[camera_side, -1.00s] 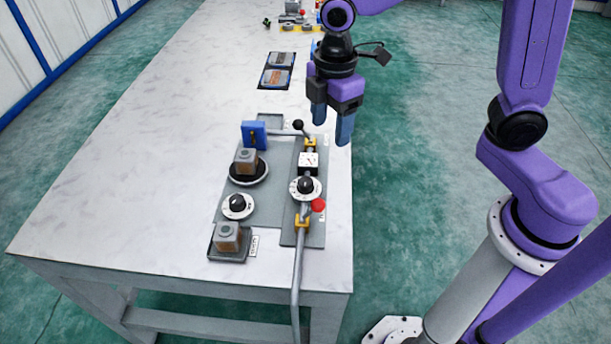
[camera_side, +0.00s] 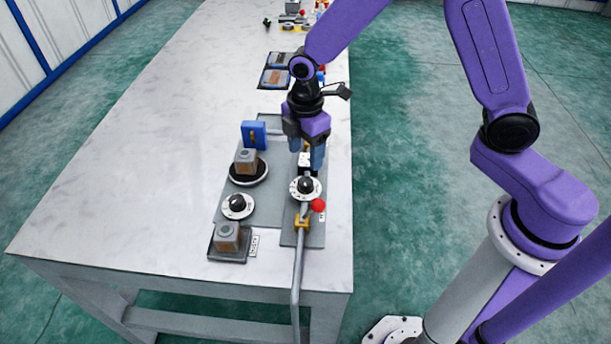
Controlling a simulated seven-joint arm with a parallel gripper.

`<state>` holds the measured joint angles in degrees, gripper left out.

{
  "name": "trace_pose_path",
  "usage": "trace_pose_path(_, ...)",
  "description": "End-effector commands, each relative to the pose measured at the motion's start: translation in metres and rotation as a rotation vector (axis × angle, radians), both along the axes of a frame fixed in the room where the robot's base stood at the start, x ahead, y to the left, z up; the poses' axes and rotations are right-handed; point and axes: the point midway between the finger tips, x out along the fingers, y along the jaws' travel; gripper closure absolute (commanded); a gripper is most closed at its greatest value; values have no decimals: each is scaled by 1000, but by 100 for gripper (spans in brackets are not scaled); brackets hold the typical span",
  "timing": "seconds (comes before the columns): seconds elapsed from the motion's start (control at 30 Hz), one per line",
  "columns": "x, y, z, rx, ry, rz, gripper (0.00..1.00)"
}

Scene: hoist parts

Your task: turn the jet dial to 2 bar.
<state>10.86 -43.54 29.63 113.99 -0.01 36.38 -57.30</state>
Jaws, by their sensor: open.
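A dial with a black knob on a white marked disc (camera_side: 305,187) sits on the narrow grey panel (camera_side: 288,237), in line with the pipe. It looks like the jet dial; its scale is too small to read. A second, similar dial (camera_side: 238,205) sits on the wider plate to its left. My gripper (camera_side: 306,155) points down, open and empty, over the panel just behind the first dial. Its fingers stand either side of a white gauge, partly hiding it. I cannot tell how high the fingertips are above the panel.
A red knob (camera_side: 318,205) sits close by the dial's front right. A grey pipe (camera_side: 297,270) runs off the table's front. Two brownish blocks (camera_side: 246,160) (camera_side: 228,236) and a blue block (camera_side: 254,134) stand to the left. The table's left side is clear.

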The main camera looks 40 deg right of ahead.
Motion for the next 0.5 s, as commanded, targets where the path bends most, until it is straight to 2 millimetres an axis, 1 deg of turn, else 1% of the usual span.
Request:
trace_pose_path(0.03,-1,-1,-11,-3,5,0,37)
trace_pose_path(0.2,-1,0,-41,-3,4,1,37)
trace_pose_path(0.33,-1,0,-61,-2,4,0,37)
trace_pose_path(0.5,0,0,-78,-1,2,1,37)
